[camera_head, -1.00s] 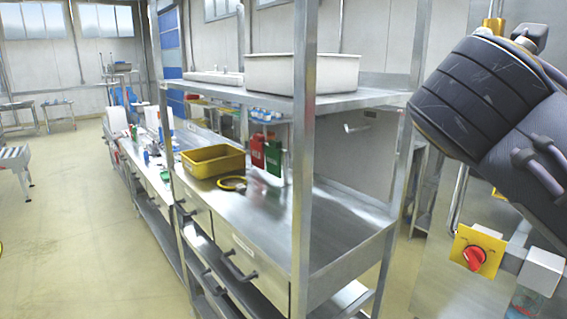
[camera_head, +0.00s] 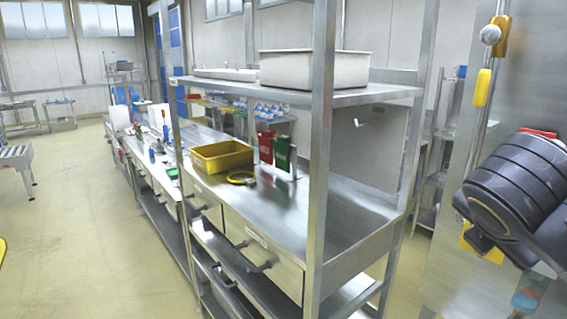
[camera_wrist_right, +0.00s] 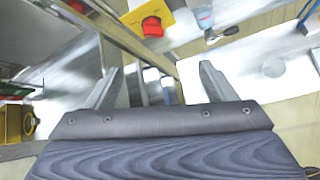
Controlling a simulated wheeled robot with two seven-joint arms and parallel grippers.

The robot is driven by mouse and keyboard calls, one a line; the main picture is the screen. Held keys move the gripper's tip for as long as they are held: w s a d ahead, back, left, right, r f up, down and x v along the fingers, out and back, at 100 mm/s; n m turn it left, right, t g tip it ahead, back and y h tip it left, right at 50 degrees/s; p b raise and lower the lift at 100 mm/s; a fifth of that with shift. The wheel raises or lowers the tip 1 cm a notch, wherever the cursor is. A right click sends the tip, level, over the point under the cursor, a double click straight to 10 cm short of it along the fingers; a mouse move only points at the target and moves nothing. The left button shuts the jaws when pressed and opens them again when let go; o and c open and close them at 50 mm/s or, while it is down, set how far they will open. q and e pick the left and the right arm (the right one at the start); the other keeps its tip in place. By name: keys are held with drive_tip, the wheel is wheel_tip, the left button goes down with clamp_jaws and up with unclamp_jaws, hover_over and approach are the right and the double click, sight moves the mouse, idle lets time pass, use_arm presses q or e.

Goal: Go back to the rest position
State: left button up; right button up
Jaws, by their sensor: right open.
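My right gripper (camera_wrist_right: 160,82) shows in the wrist view with its two fingers spread apart and nothing between them. In the head view only a dark, ribbed part of my right arm shows at the right edge, in front of a grey cabinet; its gripper cannot be made out there. My left gripper is in neither view.
A steel workbench (camera_head: 350,220) with an upper shelf stands in the middle. It bears a yellow bin (camera_head: 222,157), and a metal box (camera_head: 313,70) sits above. A red knob (camera_wrist_right: 152,27) on a yellow plate is near my right gripper. Open floor (camera_head: 80,230) lies left.

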drive_tip(key=s+a+f+m+y, duration=0.3)
drive_tip(key=s+f+m, duration=0.1)
drive_tip(key=f+m, duration=0.4)
drive_tip(key=s+a+f+m+g+y+b, duration=0.1)
drive_tip(key=s+a+f+m+y, duration=0.2)
drive_tip(key=f+m, duration=0.4)
drive_tip(key=s+a+f+m+y+b, duration=0.1)
drive_tip(key=s+a+f+m+y, duration=0.2)
drive_tip(key=f, duration=1.1)
drive_tip(key=s+m+y, duration=0.1)
drive_tip(key=s+m, duration=0.2)
drive_tip(key=m, duration=0.2)
drive_tip(key=shift+s+a+f+m+g, duration=0.15)
drive_tip(key=shift+s+a+m+g, duration=0.15)
drive_tip(key=shift+s, duration=0.1)
